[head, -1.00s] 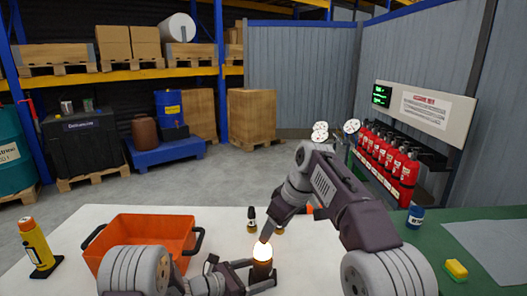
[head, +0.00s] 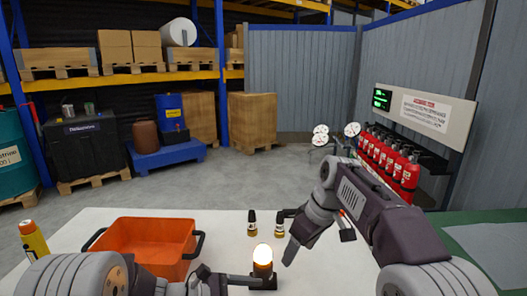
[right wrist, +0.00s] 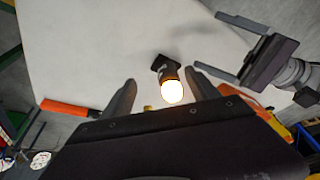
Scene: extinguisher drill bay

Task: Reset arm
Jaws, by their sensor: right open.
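A lit lamp (head: 263,258) with a glowing white top and an orange-brown collar stands upright on a small dark base (head: 263,283) on the white table. It also glows in the right wrist view (right wrist: 172,90). My right gripper (head: 318,249) is open and empty, to the right of the lamp. In the right wrist view its two fingers (right wrist: 161,79) appear on either side of the lamp, without visible contact. My left gripper (head: 228,279) is low, left of the lamp. In the right wrist view its fingers (right wrist: 226,46) are spread with nothing between them.
An orange bin (head: 145,240) with dark handles stands left on the white table (head: 215,220). Two small black-topped pieces (head: 252,224) (head: 279,222) stand behind the lamp. Red extinguishers (head: 390,160) line a rack at right.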

